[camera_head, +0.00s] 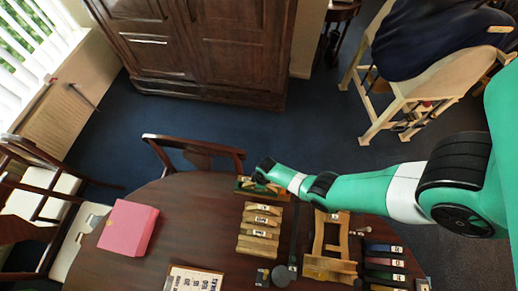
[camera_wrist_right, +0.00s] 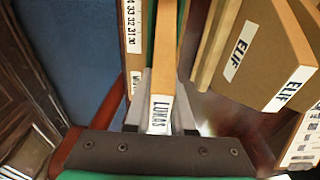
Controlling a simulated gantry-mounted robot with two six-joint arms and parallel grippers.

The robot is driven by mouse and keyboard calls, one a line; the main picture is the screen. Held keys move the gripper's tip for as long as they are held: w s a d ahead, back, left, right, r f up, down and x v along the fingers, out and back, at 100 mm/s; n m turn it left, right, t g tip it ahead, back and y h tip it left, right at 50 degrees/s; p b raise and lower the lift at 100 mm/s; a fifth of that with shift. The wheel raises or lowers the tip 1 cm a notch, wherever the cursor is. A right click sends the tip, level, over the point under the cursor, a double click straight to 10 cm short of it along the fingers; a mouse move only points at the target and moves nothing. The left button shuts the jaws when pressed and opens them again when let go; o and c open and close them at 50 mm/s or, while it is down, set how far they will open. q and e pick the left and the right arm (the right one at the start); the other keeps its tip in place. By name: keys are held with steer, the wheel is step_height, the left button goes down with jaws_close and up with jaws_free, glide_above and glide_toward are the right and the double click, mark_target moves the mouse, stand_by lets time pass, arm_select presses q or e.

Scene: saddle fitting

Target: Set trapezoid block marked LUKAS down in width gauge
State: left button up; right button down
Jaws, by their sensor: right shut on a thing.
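The tan trapezoid block marked LUKAS (camera_wrist_right: 166,55) is in my right gripper (camera_wrist_right: 160,115), its white name label facing the right wrist camera. The fingers are shut on either side of it. The width gauge (camera_wrist_right: 132,45), a wooden piece with a number scale and green strips, lies beside and beneath the block in that view. In the head view the gauge (camera_head: 262,194) lies at the table's far edge, with my right gripper (camera_head: 262,177) over it. I cannot tell whether the block touches the gauge floor. My left gripper is not in view.
Several tan blocks (camera_head: 259,230) stand in a row nearer than the gauge; ones marked ELIF (camera_wrist_right: 262,55) are close right in the wrist view. A wooden frame (camera_head: 330,268), dark labelled pieces (camera_head: 384,264), a pink box (camera_head: 129,228) and a printed card (camera_head: 193,279) share the table.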

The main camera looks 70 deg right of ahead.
steer(key=shift+c, duration=1.4)
jaws_free()
step_height(320, 180, up, 5)
steer(key=p, duration=0.5)
